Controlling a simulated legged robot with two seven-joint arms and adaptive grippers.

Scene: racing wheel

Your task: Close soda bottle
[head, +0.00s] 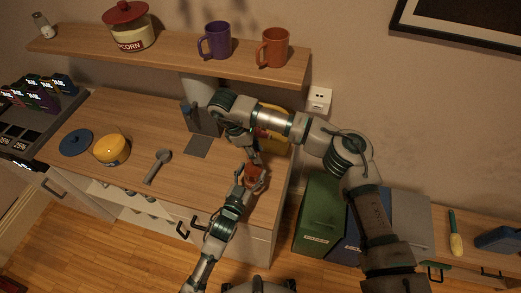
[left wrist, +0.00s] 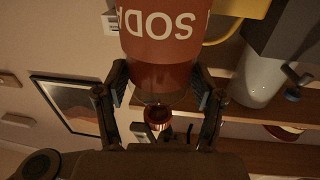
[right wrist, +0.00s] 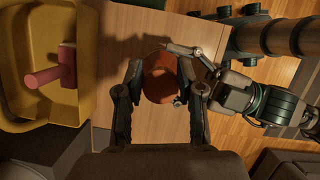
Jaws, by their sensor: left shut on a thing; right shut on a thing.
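The soda bottle (head: 254,173) is orange-red and stands over the right end of the counter. My left gripper (head: 248,182) is shut around the bottle from the front. My right gripper (head: 255,160) comes from above and is shut at the bottle's top, on the cap. In the right wrist view, the round red shape (right wrist: 160,77) lies between my right fingers. I cannot tell whether the cap is seated.
A yellow bin (head: 277,140) with a red-handled item stands behind the grippers. A shelf (head: 170,55) with mugs hangs above. Green and blue binders stand at the right.

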